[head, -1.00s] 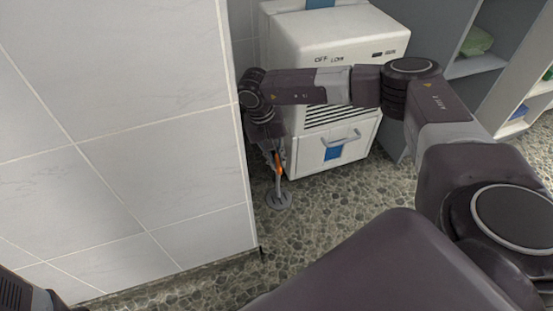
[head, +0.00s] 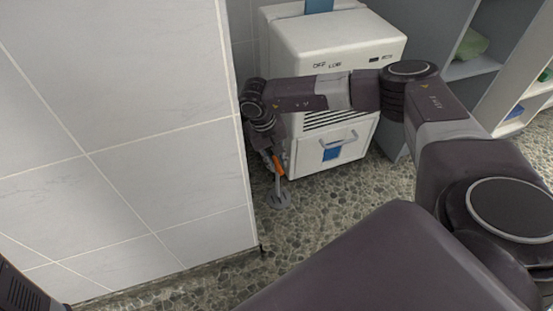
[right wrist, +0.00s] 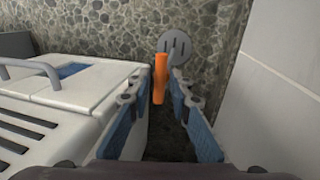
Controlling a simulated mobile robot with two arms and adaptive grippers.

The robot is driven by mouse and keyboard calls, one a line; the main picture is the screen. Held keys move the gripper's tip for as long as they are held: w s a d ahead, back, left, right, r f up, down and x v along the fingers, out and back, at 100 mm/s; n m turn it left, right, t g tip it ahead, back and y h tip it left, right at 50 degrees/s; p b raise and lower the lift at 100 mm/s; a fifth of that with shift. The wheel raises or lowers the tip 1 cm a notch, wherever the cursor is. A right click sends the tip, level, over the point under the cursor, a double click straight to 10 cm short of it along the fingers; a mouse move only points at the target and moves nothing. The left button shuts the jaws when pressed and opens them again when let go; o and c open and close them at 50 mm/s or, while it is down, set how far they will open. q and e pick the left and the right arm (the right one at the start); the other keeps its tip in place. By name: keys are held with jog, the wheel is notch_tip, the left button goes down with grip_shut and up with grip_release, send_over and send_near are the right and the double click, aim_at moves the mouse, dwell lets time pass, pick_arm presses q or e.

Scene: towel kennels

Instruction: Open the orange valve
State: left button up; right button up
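The orange valve handle (head: 279,166) stands on a grey post with a round grey floor flange (head: 279,201), between the tiled wall corner and the white machine. In the right wrist view the orange handle (right wrist: 160,78) points towards me, with the flange (right wrist: 175,45) behind it. My right gripper (right wrist: 156,84) is open, its two blue-padded fingers on either side of the handle. Small gaps seem to remain between handle and fingertips. In the head view the right gripper (head: 272,160) is small and partly hidden by its own wrist. My left gripper is not in view.
The tiled wall (head: 150,130) stands close on the left. The white machine (head: 335,45) with a front handle (head: 339,140) stands close on the right. Grey shelves (head: 485,70) are farther right. Pebbled floor (head: 330,195) in front of the machine is clear.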

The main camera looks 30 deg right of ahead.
jog(key=shift+o, duration=0.8)
notch_tip(320, 180, up, 12)
jog(key=a, duration=0.2)
jog(key=shift+w+a, duration=0.15)
jog(key=shift+w, duration=0.1)
jog(key=shift+f, duration=0.15)
